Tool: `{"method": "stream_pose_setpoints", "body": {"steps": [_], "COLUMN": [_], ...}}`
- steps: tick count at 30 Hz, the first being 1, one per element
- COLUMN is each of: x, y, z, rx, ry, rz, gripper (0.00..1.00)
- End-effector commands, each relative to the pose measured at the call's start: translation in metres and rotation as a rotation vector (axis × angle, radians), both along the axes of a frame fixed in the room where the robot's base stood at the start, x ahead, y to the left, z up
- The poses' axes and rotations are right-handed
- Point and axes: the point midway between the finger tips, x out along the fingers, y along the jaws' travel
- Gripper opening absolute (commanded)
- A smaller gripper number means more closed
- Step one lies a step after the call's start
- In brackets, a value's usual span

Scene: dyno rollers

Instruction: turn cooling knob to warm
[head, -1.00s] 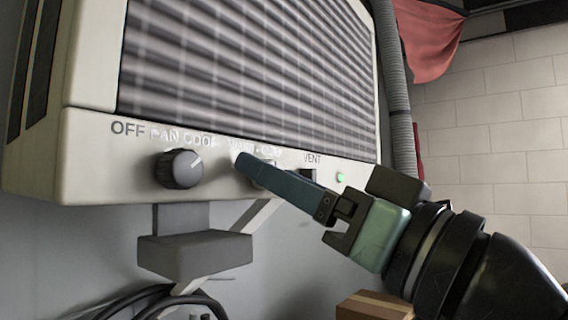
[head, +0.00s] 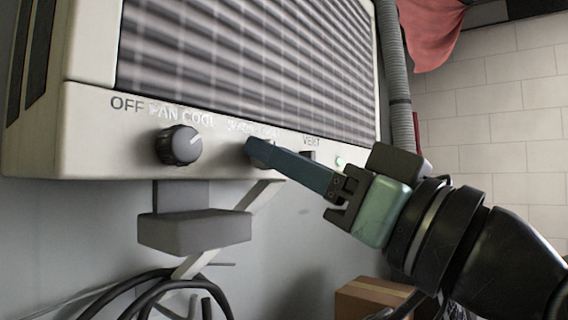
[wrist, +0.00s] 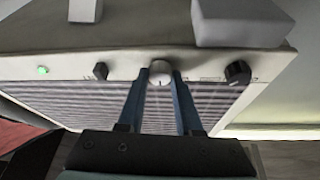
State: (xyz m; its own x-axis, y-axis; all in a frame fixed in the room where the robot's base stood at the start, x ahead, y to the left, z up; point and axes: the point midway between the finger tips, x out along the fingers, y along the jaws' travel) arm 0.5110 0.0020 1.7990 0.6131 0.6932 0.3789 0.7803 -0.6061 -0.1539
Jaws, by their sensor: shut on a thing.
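The white cooling unit's front panel (head: 100,140) carries a dark knob (head: 180,145) under the letters OFF, FAN and COOL. In the head view my gripper (head: 255,150) reaches in from the lower right. The dark knob also shows at the right of the wrist view (wrist: 237,73).
A small dark VENT switch (head: 308,155) and a green light (head: 340,162) lie right of the fingers, close to my gripper. A grey box (head: 195,232) juts out below the panel, with black cables under it. A cardboard box (head: 372,297) stands lower right.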

Motion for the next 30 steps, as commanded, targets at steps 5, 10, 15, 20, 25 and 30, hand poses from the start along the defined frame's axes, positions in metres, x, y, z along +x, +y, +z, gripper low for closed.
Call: {"method": "stream_pose_setpoints", "body": {"steps": [5, 10, 15, 20, 25, 30], "x": [0.0002, 0.0006, 0.0013, 0.0019, 0.0027, 0.0032], "y": [0.0005, 0.0000, -0.0004, -0.0011, -0.0014, -0.0021], "z": [-0.0043, -0.0044, -0.0023, -0.0003, 0.0018, 0.0038], "rx": [-0.054, -0.135, -0.229, -0.318, -0.414, -0.509], "ry": [-0.082, -0.196, -0.325, -0.447, -0.579, -0.709], "rz": [0.003, 0.002, 0.004, 0.004, 0.004, 0.003], "gripper": [0.00, 0.00, 0.00, 0.00, 0.00, 0.00]}}
